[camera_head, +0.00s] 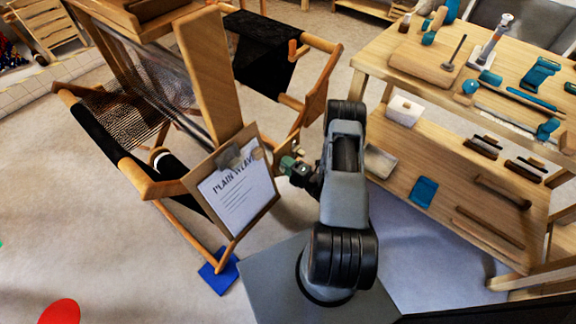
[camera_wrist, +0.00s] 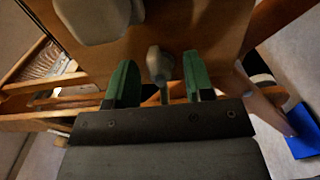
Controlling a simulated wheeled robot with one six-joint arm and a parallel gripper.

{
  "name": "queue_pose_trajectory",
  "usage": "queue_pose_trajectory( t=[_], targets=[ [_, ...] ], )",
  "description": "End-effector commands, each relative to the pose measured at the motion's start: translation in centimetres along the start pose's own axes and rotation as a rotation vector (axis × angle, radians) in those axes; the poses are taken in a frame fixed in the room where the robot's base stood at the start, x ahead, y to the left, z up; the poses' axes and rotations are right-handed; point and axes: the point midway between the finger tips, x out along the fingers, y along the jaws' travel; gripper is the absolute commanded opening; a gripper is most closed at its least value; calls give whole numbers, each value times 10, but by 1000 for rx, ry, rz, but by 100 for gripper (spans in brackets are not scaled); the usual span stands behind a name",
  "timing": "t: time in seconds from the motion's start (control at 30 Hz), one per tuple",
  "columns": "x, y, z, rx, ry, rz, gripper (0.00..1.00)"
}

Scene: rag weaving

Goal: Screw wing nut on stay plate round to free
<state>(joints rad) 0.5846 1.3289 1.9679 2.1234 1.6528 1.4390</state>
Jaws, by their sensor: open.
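In the wrist view a small grey wing nut (camera_wrist: 159,62) sticks out in front of a brown wooden surface. My gripper (camera_wrist: 160,70) has two green fingers, apart, one on each side of the wing nut, with visible gaps. I cannot tell a separate stay plate from the wood behind the nut. In the head view my gripper (camera_head: 288,165) is beside the loom's wooden frame, just right of the clipboard; the wing nut is too small to make out there.
A clipboard (camera_head: 238,198) reading "PLAIN WEAVE" hangs on the loom front, close left of my gripper. A larger grey rounded part (camera_wrist: 95,18) is near the left finger. A wooden tool table (camera_head: 370,75) stands at right. A blue pad (camera_head: 219,272) lies on the floor.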

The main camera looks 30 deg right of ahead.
Motion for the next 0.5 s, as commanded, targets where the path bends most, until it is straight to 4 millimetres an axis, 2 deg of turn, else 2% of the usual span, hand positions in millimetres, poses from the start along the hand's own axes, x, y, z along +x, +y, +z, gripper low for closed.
queue_pose_trajectory(
  t=[0.13,0.5],
  targets=[
    [0,0,0,0,0,0,46],
    [0,0,0,0,0,0,11]
  ],
)
